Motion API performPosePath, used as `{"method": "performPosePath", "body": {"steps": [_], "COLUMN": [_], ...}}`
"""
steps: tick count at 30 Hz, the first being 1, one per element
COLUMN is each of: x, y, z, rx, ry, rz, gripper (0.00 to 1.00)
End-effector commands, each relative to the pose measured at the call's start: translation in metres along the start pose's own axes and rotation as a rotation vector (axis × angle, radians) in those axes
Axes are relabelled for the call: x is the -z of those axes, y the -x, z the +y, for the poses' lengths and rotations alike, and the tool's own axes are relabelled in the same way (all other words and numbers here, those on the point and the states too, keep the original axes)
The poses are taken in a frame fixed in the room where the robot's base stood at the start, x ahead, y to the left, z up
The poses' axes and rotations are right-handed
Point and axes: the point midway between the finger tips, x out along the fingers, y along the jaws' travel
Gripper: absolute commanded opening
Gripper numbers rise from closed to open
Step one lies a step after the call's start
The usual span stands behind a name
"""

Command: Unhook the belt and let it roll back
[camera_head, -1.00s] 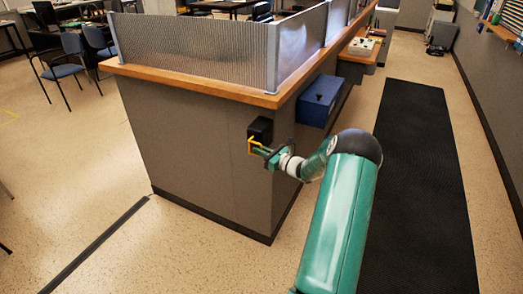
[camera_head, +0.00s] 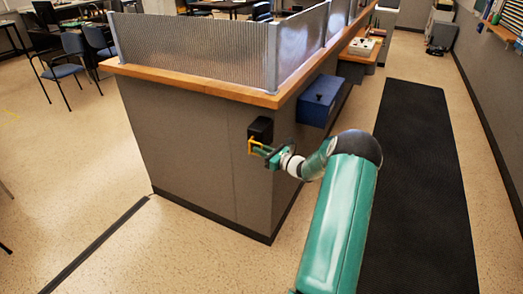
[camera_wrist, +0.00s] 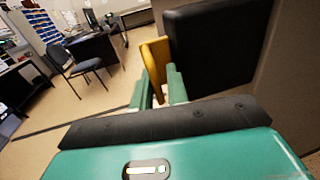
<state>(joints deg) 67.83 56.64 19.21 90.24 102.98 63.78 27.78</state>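A black box (camera_head: 261,129), apparently the belt's housing, is fixed to the grey end of the counter. It fills the upper right of the wrist view (camera_wrist: 215,45). A yellow piece (camera_head: 253,146) sticks out at its lower left side; it stands upright beside the box in the wrist view (camera_wrist: 155,60). My gripper (camera_head: 265,156) is right at the yellow piece. In the wrist view its two green fingers (camera_wrist: 159,90) stand apart, with the yellow piece just beyond and partly between them. I cannot tell whether they touch it. No stretched belt shows.
The counter (camera_head: 190,87) has a wooden top with ribbed screens. A blue box (camera_head: 320,100) hangs on its side close to my arm. A dark mat (camera_head: 418,190) lies at the right. The floor left of the counter is open, with chairs (camera_head: 62,72) farther back.

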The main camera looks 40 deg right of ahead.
Motion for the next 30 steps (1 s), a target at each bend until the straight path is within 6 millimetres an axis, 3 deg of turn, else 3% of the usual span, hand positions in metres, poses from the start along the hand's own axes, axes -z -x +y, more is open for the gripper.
{"method": "performPosePath", "body": {"steps": [5, 21, 30], "x": [0.001, 0.000, -0.001], "y": [0.019, 0.125, 0.138], "z": [-0.003, -0.001, 0.000], "rx": [0.007, 0.003, 0.000], "ry": [-0.001, 0.001, 0.001], "rz": [0.004, 0.001, -0.001], "gripper": [0.13, 0.13, 0.13]}}
